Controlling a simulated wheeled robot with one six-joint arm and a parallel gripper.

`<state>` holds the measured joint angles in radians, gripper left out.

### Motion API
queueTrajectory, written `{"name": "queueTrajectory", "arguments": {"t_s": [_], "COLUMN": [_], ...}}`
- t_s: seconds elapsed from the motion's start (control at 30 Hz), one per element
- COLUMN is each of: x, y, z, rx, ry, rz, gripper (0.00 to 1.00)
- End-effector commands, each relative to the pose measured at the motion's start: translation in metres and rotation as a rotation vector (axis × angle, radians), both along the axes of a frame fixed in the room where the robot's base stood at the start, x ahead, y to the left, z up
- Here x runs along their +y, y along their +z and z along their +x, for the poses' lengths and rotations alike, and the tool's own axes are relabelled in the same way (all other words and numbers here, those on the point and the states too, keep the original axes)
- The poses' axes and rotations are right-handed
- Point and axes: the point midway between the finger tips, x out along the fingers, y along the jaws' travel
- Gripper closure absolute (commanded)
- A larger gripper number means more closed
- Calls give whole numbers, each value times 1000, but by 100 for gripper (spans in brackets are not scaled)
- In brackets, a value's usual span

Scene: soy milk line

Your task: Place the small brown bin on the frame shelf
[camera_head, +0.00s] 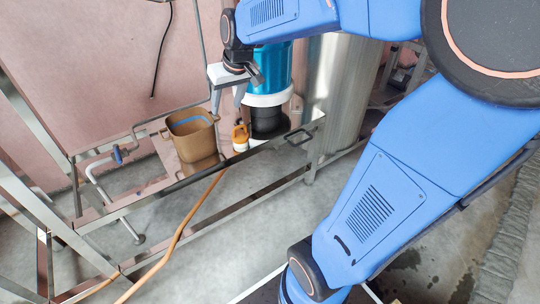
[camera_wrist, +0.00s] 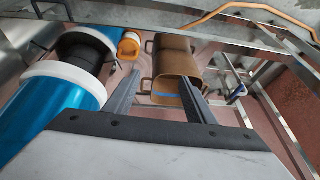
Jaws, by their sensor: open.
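The small brown bin (camera_head: 194,143) is upright, with an open top, small side handles and a blue band inside. It stands within the steel frame (camera_head: 262,158), by its front rail. What is under its base is hard to make out. My gripper (camera_head: 228,106) is open and empty, above and to the right of the bin in the head view. In the wrist view the bin (camera_wrist: 172,56) shows beyond my open gripper (camera_wrist: 160,70). The right finger overlaps the bin's lower edge in the picture; I see no grip on it.
A blue cylinder (camera_head: 273,68) with a white ring and black base stands right of the bin. A small orange-and-white fitting (camera_head: 240,136) is between them. A steel tank (camera_head: 340,85) is further right. A brown hose (camera_head: 178,240) crosses the front rail.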

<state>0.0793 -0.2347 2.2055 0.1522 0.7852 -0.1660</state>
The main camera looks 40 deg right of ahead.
Motion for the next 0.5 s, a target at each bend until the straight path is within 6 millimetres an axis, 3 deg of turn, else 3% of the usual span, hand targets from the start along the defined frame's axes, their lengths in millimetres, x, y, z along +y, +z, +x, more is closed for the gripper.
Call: {"name": "queueTrajectory", "arguments": {"t_s": [0.03,0.23,0.5], "x": [3,10,14], "y": [4,9,-1], "z": [-20,-89,-178], "rx": [-4,-9,-14], "ry": [1,3,-2], "rz": [-4,-23,-50], "gripper": [50,50,50]}}
